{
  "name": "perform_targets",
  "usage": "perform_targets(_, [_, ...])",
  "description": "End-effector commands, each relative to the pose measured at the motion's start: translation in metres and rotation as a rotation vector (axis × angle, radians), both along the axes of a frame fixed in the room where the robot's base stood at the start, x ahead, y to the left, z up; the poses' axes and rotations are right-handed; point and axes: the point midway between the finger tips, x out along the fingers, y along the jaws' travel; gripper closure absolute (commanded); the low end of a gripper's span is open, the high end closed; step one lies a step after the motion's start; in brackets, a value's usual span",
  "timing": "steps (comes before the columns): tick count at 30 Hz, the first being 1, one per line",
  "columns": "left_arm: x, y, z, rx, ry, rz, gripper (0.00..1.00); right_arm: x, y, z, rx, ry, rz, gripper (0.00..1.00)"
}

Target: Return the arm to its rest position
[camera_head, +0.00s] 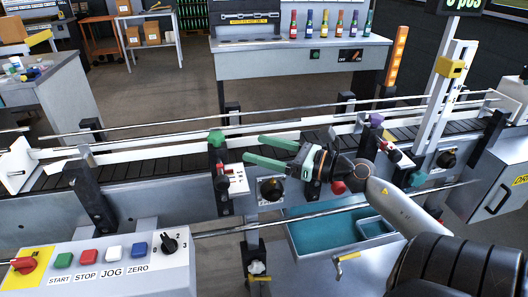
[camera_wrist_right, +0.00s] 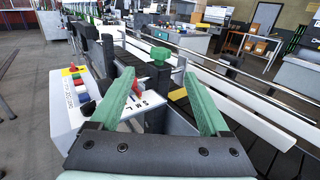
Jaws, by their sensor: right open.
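My right gripper (camera_head: 252,149) reaches in from the lower right in the head view, in front of the conveyor's near rail. Its two green fingers point left and are spread apart with nothing between them. In the right wrist view the open fingers (camera_wrist_right: 158,76) frame a green knob (camera_wrist_right: 160,54) and a white plate (camera_wrist_right: 146,101) marked S, M, L with a red lever. In the head view the green knob (camera_head: 216,138) and the plate (camera_head: 238,181) stand just left of the fingers. I cannot tell whether a finger touches them. My left gripper is out of view.
The dark conveyor belt (camera_head: 150,165) crosses the view between white rails. A control panel (camera_head: 110,270) with coloured buttons is at lower left. A teal-lined drawer (camera_head: 325,233) is open below the arm. A yellow-clamped post (camera_head: 450,68) stands right. Several bottles (camera_head: 325,24) line the back bench.

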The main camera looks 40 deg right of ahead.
Motion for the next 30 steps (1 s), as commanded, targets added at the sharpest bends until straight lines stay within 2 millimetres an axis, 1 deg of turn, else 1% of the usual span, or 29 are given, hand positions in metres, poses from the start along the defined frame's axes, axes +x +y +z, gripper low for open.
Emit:
perform_targets(18, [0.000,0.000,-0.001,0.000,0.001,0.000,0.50,-0.002,0.000,0.000,0.000,0.000,0.000,0.20])
perform_targets(21, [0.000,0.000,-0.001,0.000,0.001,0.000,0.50,-0.002,0.001,0.001,0.040,-0.006,-0.009,0.20])
perform_targets(23, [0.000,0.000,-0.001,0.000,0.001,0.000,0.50,-0.001,0.002,0.003,0.115,-0.015,-0.029,0.20])
perform_targets(26, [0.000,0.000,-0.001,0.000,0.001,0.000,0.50,-0.001,0.001,0.007,0.343,-0.039,-0.092,0.20])
perform_targets(28, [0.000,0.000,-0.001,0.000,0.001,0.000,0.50,-0.002,-0.003,0.007,0.566,-0.050,-0.159,0.20])
perform_targets(29, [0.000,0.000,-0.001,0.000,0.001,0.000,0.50,-0.003,-0.006,0.005,0.671,-0.051,-0.193,0.20])
perform_targets(30, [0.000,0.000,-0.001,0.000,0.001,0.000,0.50,-0.005,-0.011,0.000,0.811,-0.050,-0.240,0.20])
